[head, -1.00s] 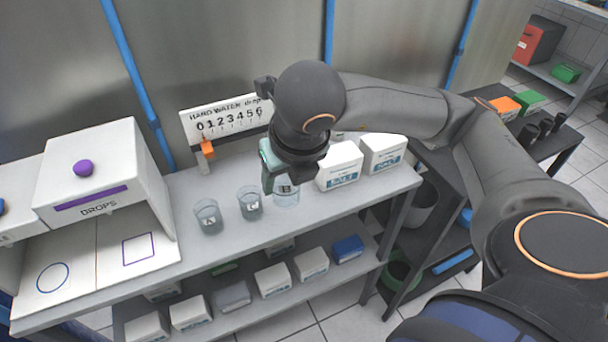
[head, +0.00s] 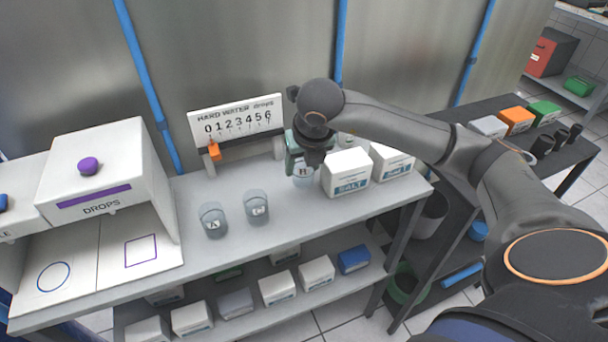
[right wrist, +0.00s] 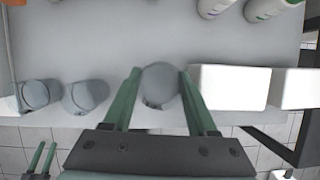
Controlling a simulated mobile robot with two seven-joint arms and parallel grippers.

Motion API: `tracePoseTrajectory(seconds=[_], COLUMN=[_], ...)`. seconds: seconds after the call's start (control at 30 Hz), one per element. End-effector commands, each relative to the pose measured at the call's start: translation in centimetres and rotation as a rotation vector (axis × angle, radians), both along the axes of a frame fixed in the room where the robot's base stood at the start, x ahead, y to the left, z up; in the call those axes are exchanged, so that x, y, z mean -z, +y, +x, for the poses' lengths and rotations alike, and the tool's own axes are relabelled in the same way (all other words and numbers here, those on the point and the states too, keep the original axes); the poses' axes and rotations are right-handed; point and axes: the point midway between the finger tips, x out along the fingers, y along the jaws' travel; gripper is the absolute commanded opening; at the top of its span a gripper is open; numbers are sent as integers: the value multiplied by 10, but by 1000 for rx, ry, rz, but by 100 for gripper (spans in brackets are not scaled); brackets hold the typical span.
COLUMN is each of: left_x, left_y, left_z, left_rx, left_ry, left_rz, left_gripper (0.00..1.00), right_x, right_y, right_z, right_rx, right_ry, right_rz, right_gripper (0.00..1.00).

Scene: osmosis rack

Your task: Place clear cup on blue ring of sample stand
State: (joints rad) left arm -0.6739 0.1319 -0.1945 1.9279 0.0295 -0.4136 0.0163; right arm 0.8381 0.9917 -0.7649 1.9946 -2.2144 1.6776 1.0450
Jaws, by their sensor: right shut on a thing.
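A clear cup (head: 303,178) with a dark letter label is between the fingers of my right gripper (head: 301,163). The right wrist view shows the same cup (right wrist: 160,84) upright between two green fingers, which are shut on it. Whether its base touches the shelf is hard to tell. The blue ring (head: 38,287) is drawn on the white base of the stand (head: 92,262) at the far left, well away from the cup. A small pair of green fingers (right wrist: 40,159) at the lower left of the right wrist view appears to be my left gripper; its opening is unclear.
Two clear cups, A (head: 213,220) and C (head: 256,207), stand left of the held cup. White salt boxes (head: 346,172) stand close on its right. The DROPS box (head: 105,175) rises behind the stand base. A number sign (head: 237,120) stands behind the cups.

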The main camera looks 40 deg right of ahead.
Motion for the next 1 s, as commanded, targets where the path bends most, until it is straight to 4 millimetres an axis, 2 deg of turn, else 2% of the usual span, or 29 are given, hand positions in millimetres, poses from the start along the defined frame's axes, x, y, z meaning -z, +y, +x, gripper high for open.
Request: tracePoseTrajectory(seconds=[0.13,0.3,0.73,0.77,0.83,1.0], left_x=[-1,-5,4,2,2,1], left_y=[0,1,4,4,4,3], left_z=[1,1,0,0,-1,0], left_rx=[1,-2,-5,-4,-3,-3], left_ry=[-2,-7,-2,1,4,2], left_rz=[0,1,5,6,6,5], left_gripper=[50,50,50,50,50,50], right_x=[15,37,46,44,44,44], right_y=[-8,-6,-6,-6,-6,-6], right_z=[7,6,6,6,6,6], right_rx=[2,-1,0,0,0,0], right_ry=[3,2,-1,-1,0,0], right_rz=[-3,-1,0,0,0,0], right_gripper=[6,6,6,61,69,71])
